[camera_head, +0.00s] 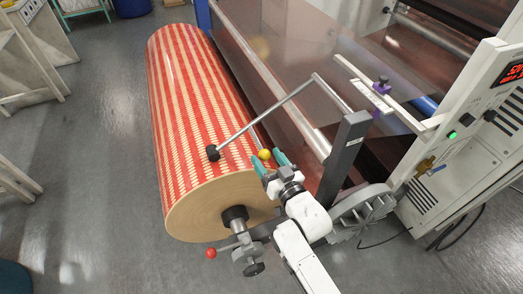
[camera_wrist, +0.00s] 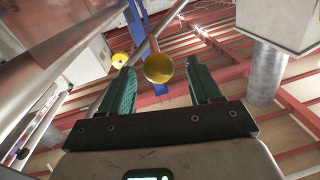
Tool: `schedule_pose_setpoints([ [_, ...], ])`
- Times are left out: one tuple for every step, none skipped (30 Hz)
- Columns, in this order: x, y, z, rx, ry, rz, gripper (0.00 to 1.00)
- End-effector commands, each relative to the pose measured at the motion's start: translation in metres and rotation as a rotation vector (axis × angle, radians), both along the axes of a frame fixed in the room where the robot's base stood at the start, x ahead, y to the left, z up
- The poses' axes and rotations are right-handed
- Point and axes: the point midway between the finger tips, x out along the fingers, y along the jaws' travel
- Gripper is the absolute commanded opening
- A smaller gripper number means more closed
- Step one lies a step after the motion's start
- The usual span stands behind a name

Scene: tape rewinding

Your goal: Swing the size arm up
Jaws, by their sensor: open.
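The size arm (camera_head: 262,112) is a thin metal rod running from a bend near the grey post (camera_head: 343,158) down to a black end (camera_head: 212,153) by the roll's top. A yellow ball knob (camera_head: 265,154) shows at the tips of my gripper (camera_head: 271,161). In the wrist view the yellow knob (camera_wrist: 158,68) appears between the two teal fingers of my gripper (camera_wrist: 160,75), with gaps on both sides. The fingers are apart and hold nothing. Whether the knob lies fully between the fingertips or just beyond them I cannot tell.
The red-and-cream striped roll (camera_head: 190,120) lies beneath the rod. A red ball knob (camera_head: 211,253) sits by the roll's shaft. The machine cabinet (camera_head: 470,130) with a red display stands at the right. Grey floor (camera_head: 100,130) is open at the left.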

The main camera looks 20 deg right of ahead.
Motion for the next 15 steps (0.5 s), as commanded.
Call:
schedule_pose_setpoints([
  [0.007, -0.002, -0.007, -0.001, -0.001, -0.005, 0.63],
  [0.010, -0.002, -0.007, -0.001, 0.000, -0.005, 0.63],
  [0.014, -0.002, -0.007, -0.002, -0.001, -0.005, 0.63],
  [0.017, -0.002, -0.006, -0.003, -0.002, -0.006, 0.63],
  [0.021, -0.001, -0.006, -0.003, -0.001, -0.004, 0.63],
  [0.025, 0.001, -0.007, -0.004, 0.001, -0.002, 0.63],
  [0.028, 0.002, -0.007, -0.003, 0.001, -0.001, 0.63],
  [0.031, 0.002, -0.006, -0.003, 0.000, 0.000, 0.63],
  [0.034, 0.003, -0.006, -0.004, 0.001, 0.000, 0.63],
  [0.036, 0.003, -0.006, -0.002, 0.002, 0.000, 0.63],
  [0.037, 0.003, -0.005, -0.002, 0.002, -0.001, 0.63],
  [0.040, 0.003, -0.005, -0.003, 0.002, -0.001, 0.63],
  [0.041, 0.003, -0.004, -0.003, 0.002, -0.001, 0.63],
  [0.042, 0.003, -0.004, -0.002, 0.003, -0.001, 0.63],
  [0.042, 0.004, -0.004, -0.001, 0.003, -0.001, 0.63],
])
